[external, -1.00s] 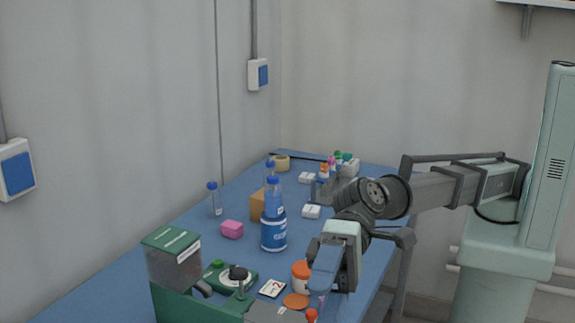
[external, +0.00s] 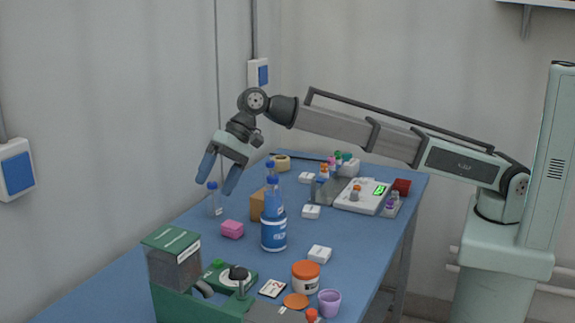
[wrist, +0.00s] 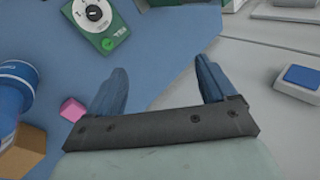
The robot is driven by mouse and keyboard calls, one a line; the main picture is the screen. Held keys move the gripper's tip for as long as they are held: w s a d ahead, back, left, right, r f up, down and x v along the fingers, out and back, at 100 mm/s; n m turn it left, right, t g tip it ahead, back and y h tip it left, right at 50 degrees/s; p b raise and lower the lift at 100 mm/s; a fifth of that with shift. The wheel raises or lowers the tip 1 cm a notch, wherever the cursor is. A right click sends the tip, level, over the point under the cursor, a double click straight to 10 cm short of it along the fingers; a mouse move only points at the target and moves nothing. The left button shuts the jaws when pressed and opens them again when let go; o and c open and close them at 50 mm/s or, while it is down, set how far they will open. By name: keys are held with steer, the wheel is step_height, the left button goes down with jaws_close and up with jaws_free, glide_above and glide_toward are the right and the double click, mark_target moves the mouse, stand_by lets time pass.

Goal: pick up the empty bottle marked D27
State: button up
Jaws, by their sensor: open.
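My gripper (external: 219,183) is open and empty near the wall, high at the left side of the blue table.
A large blue-labelled bottle (external: 273,236), a cardboard box (external: 258,206) and a pink block (external: 232,229) stand right of the gripper. A wall switch (wrist: 298,78) shows in the wrist view.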

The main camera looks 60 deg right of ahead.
steer(key=w+d+f+m+h, duration=0.1)
steer(key=w+d+m+h, duration=0.15)
steer(key=w+d, duration=0.6)
steer(key=w+d+f+m+h, duration=0.2)
steer(key=w+d+m, duration=0.15)
steer(key=d, duration=0.95)
steer(key=m+g+h, duration=0.2)
steer(key=m, duration=0.2)
glide_above(211, 184)
steer(key=f, duration=0.3)
steer(key=shift+s+a+f, duration=0.3)
steer(key=shift+f, duration=0.1)
steer(key=shift+w+d+f, duration=0.1)
steer(key=shift+w+f, duration=0.15)
steer(key=shift+f, duration=0.2)
step_height(211, 184, down, 8)
steer(key=shift+f, duration=0.15)
steer(key=shift+d+f, duration=0.2)
steer(key=shift+f, duration=1.1)
steer(key=shift+d+f, duration=0.2)
steer(key=shift+f, duration=1.1)
steer(key=shift+c, duration=0.4)
steer(key=c, duration=1)
